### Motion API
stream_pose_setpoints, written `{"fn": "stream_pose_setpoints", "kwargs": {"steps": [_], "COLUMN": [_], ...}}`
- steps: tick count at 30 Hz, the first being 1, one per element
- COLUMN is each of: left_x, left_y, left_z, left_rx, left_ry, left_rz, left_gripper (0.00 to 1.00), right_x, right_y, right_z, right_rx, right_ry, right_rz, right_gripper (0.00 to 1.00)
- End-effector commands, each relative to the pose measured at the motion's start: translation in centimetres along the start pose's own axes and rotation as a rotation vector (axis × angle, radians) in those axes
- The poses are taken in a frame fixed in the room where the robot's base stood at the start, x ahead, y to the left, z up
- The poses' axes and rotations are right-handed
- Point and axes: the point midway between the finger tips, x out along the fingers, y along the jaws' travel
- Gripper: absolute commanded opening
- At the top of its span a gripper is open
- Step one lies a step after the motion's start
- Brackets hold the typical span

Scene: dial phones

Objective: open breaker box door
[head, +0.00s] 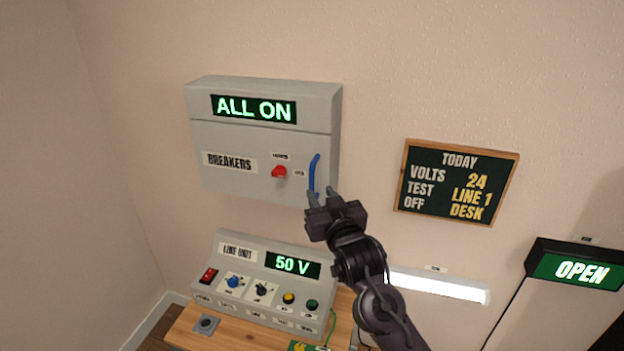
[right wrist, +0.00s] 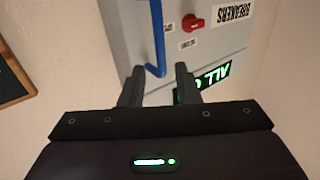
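The grey breaker box (head: 225,180) hangs on the wall in the head view, with its door shut. A "BREAKERS" label, a red knob (head: 279,172) and a blue upright handle (head: 315,172) are on the door. My right gripper (head: 323,198) is at the lower end of the handle, its fingers apart. In the right wrist view, the blue handle (right wrist: 158,40) ends between and just beyond the open fingertips of my right gripper (right wrist: 158,72); I cannot tell whether they touch it. The red knob (right wrist: 193,22) also shows there. My left gripper is not in view.
A line unit (head: 232,262) reading "50 V" stands on a wooden desk (head: 190,330) below the box. A chalkboard (head: 457,182) hangs to the right. A lit white bar (head: 440,286) and a green "OPEN" sign (head: 575,268) are at lower right.

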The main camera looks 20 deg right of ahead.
Motion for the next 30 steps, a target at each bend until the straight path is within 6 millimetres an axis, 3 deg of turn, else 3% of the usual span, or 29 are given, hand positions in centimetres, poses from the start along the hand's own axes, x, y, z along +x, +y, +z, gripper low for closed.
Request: {"fn": "stream_pose_setpoints", "kwargs": {"steps": [15,26,30], "left_x": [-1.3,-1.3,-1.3], "left_y": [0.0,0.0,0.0], "left_z": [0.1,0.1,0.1], "left_rx": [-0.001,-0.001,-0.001], "left_ry": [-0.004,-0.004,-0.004], "left_rz": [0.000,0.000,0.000], "left_gripper": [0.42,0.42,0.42], "right_x": [6.9,7.5,7.5], "right_y": [0.0,0.0,0.0], "right_z": [-0.2,-0.1,-0.1], "right_rx": [-0.001,-0.001,0.000], "right_ry": [0.004,0.003,0.003], "right_rz": [-0.001,-0.001,-0.001], "right_gripper": [0.29,0.29,0.12]}}
